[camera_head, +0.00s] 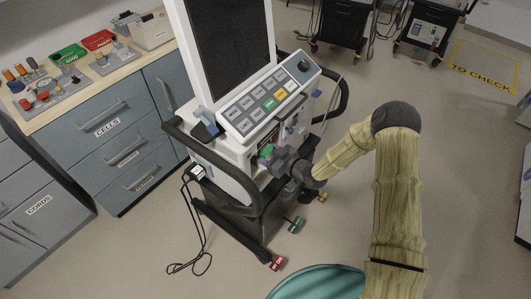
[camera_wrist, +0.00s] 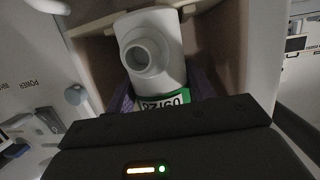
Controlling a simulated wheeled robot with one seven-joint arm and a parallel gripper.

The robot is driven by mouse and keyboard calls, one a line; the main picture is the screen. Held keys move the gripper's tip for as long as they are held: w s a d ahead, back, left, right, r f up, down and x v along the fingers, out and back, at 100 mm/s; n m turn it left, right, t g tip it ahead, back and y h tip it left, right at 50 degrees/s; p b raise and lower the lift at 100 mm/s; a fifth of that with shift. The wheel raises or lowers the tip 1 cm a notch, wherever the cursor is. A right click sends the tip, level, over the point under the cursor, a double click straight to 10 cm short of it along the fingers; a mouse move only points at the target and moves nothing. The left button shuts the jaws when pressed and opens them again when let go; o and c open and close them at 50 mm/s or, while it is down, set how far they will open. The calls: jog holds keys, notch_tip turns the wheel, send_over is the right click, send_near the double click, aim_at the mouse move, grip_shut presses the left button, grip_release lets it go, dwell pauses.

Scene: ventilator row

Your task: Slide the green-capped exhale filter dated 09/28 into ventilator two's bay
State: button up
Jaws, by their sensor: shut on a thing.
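The filter (camera_wrist: 155,50) is a white body with a round port in the wrist view. Its green-edged label (camera_wrist: 165,100) appears upside down and seems to read 09/28. My gripper (camera_head: 274,161) is shut on it, with purple-grey fingers at its sides. In the head view a green part (camera_head: 266,150) shows at the fingertips, against the front of the ventilator (camera_head: 240,160). The filter lies in front of or partly inside a beige-walled recess (camera_wrist: 92,62), the bay. I cannot tell how deep it sits. The filter's lower end is hidden by my gripper.
The ventilator's black side rails (camera_head: 205,150) stand close to my gripper. A cable (camera_head: 190,225) lies on the floor at left. A counter (camera_head: 90,80) holds green and red trays and loose parts. Other ventilators (camera_head: 430,30) stand at the back right.

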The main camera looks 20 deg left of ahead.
jog(key=o, duration=1.1)
jog(key=shift+c, duration=0.2)
jog(key=b+v, duration=0.2)
jog(key=v, duration=1.5)
jog(key=shift+d, duration=0.2)
jog(key=shift+r, duration=0.1)
